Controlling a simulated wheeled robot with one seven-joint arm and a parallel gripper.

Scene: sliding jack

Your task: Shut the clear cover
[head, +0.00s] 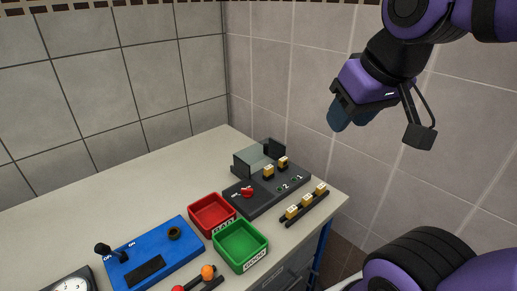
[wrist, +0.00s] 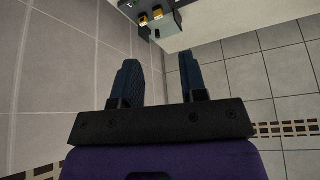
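The dark grey jack fixture (head: 262,197) stands on the bench near its back right corner. A grey-green see-through cover (head: 254,158) is at its back, beside a dark block (head: 274,147); I cannot tell its exact angle. Two yellow-topped parts stand in front of the cover, and a red knob (head: 247,192) is at the fixture's left. My gripper (head: 350,117) is in the air, up and right of the fixture and well apart from it. In the wrist view my gripper (wrist: 160,80) has its fingers apart with nothing between them. Part of the fixture (wrist: 155,20) shows at the top there.
A red bin (head: 212,214) and a green bin (head: 240,245) stand in front of the fixture. A rack of yellow-topped parts (head: 304,206) lies to its right. A blue panel with a lever (head: 155,258) is at the left front. Tiled walls close the back and right; the bench's back left is bare.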

